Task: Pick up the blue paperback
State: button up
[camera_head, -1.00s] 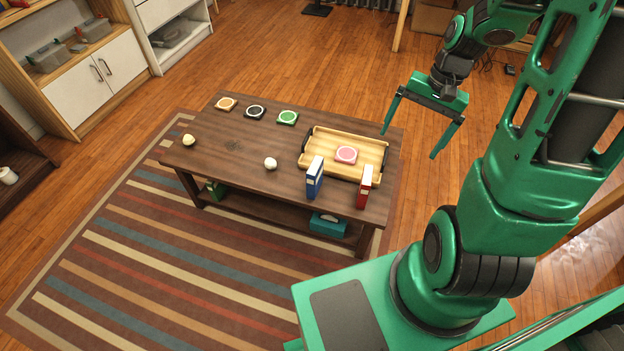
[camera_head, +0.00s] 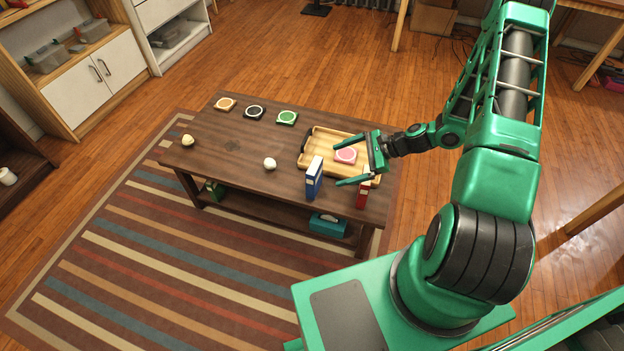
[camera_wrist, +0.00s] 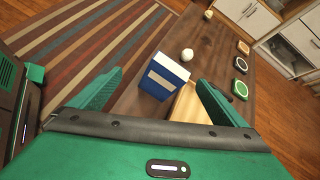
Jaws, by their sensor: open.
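The blue paperback (camera_head: 314,178) stands upright near the front edge of the dark wooden table (camera_head: 225,155). It has a white band on its cover. In the wrist view the blue paperback (camera_wrist: 165,76) lies ahead of my gripper (camera_wrist: 155,85), in the space between the two fingers as seen from there. In the head view my gripper (camera_head: 356,160) is open and empty, above the right part of the table and to the right of the paperback, its fingers pointing left. I see no contact with the paperback.
A red book (camera_head: 361,196) stands to the right, partly behind my finger. A wooden tray (camera_head: 312,146) holding a pink coaster (camera_head: 346,156) lies behind the paperback. A white ball (camera_head: 270,163) is to its left. Green (camera_head: 287,117), black (camera_head: 255,112) and orange coasters (camera_head: 225,104) line the back edge.

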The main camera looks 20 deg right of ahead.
aim_at(319, 168)
jog(key=w+f+m+t, duration=0.1)
jog(key=m, duration=0.1)
jog(key=a+f+m+t, duration=0.1)
jog(key=f+m, duration=0.1)
jog(key=w+a+f+m+t+y, duration=0.1)
jog(key=f+m, duration=0.1)
jog(key=shift+w+t, duration=0.3)
jog(key=shift+w, duration=0.05)
jog(key=x, duration=1.1)
jog(key=shift+a+f, duration=0.2)
jog(key=shift+a, duration=0.05)
jog(key=shift+w, duration=0.1)
jog(key=c, duration=1.3)
